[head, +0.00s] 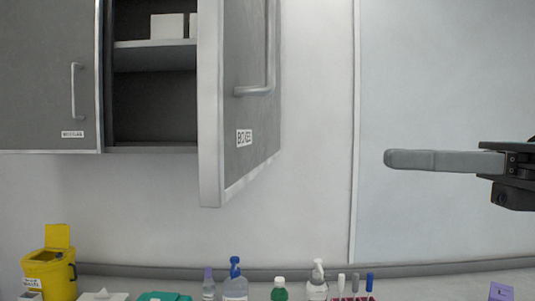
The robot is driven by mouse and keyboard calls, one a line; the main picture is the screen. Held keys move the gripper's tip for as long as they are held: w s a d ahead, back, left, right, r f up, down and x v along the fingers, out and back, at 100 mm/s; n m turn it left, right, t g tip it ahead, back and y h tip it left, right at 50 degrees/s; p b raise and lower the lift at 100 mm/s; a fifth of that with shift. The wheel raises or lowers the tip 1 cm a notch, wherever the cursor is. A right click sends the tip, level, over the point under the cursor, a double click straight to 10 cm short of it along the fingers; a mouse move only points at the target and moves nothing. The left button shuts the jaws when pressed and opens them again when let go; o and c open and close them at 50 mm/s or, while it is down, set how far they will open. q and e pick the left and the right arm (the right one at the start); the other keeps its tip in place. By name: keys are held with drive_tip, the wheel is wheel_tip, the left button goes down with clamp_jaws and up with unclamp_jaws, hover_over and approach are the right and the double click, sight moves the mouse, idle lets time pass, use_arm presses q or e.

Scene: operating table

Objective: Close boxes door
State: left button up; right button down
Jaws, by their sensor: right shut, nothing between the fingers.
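The boxes door (243,120) is a grey wall-cabinet door with a pale edge and a "BOXES" label, and it stands swung out, open. A metal handle (258,88) is on its outer face. Behind it the open cabinet (150,95) shows a shelf with white boxes (168,26); the door hides its right part. My right gripper (390,159) comes in from the right edge, shut and empty, in front of the wall and apart from the door, to its right. My left gripper is not in view.
A closed cabinet door (45,75) with its own handle is at the left. Below are a yellow waste bin (50,270), several bottles such as a green one (279,289), and a purple item (501,292). The wall between door and gripper is clear.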

drive_tip(key=p, duration=0.5)
approach(235, 158)
drive_tip(key=a, duration=0.5)
drive_tip(key=shift+w+a+r, duration=0.3)
drive_tip(key=shift+w+a, duration=0.05)
drive_tip(key=shift+w, duration=0.05)
drive_tip(key=shift+w+a+f, duration=0.1)
drive_tip(key=shift+a, duration=0.45)
